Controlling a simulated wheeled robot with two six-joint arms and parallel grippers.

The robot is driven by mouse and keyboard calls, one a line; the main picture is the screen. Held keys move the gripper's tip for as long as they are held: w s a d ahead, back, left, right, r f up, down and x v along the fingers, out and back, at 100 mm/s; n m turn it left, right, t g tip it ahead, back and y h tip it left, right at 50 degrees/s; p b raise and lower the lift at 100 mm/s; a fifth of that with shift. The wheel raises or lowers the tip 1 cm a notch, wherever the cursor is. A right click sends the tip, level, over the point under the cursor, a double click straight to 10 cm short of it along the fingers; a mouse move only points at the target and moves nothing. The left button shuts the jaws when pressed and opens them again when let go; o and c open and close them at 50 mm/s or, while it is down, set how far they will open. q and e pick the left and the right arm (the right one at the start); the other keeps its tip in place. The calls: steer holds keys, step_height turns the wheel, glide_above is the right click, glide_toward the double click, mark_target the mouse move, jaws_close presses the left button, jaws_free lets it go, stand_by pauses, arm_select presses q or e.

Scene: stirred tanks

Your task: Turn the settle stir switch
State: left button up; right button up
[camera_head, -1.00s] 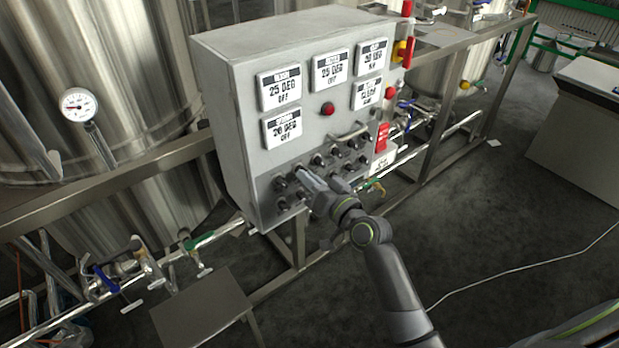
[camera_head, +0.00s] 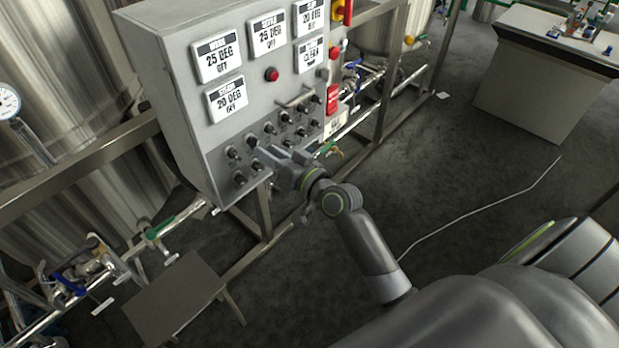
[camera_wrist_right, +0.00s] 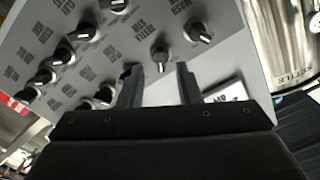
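The grey control box (camera_head: 172,100) carries rows of black knobs on its lower front. In the right wrist view, one black knob (camera_wrist_right: 160,58) with a pale pointer sits between my fingertips. The upside-down label beside it (camera_wrist_right: 146,27) appears to read settle stir. My right gripper (camera_wrist_right: 158,74) is open, its fingers on either side of that knob in the picture; I cannot tell whether they touch it. In the head view my right gripper (camera_head: 268,156) is at the lower knobs and hides some of them. My left gripper is not in view.
Other knobs (camera_wrist_right: 198,33) sit close by on the panel. Above them are a red button (camera_head: 272,74), display plates (camera_head: 217,57) and a handle (camera_head: 295,100). A low metal step (camera_head: 175,298) stands below left. A bench (camera_head: 545,75) stands at right, with open floor before it.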

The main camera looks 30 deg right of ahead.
steer(key=b+v, duration=0.2)
steer(key=v, duration=1.2)
steer(key=shift+s, duration=0.3)
steer(key=shift+d, duration=0.1)
steer(key=s+d+f+g+h, duration=0.1)
steer(key=d+f+g+h, duration=0.15)
steer(key=f, duration=0.95)
steer(key=s+d+f+m+g+h, duration=0.1)
steer(key=s+d+f+g+h, duration=0.15)
steer(key=f, duration=0.85)
steer(key=s+d+f+g+h, duration=0.15)
steer(key=d+f, duration=0.25)
steer(key=f, duration=0.8)
steer(key=s+f+g, duration=0.5)
steer(key=s+f, duration=0.9)
steer(key=f, duration=0.1)
steer(key=s+a+f+n+g, duration=0.1)
steer(key=s+f+g, duration=0.1)
steer(key=s, duration=0.6)
steer(key=s+a+f+n+g, duration=0.1)
steer(key=s+f+g, duration=0.1)
steer(key=s+f, duration=0.3)
steer(key=s, duration=0.3)
steer(key=shift+n+h, duration=0.3)
steer(key=shift+h, duration=0.05)
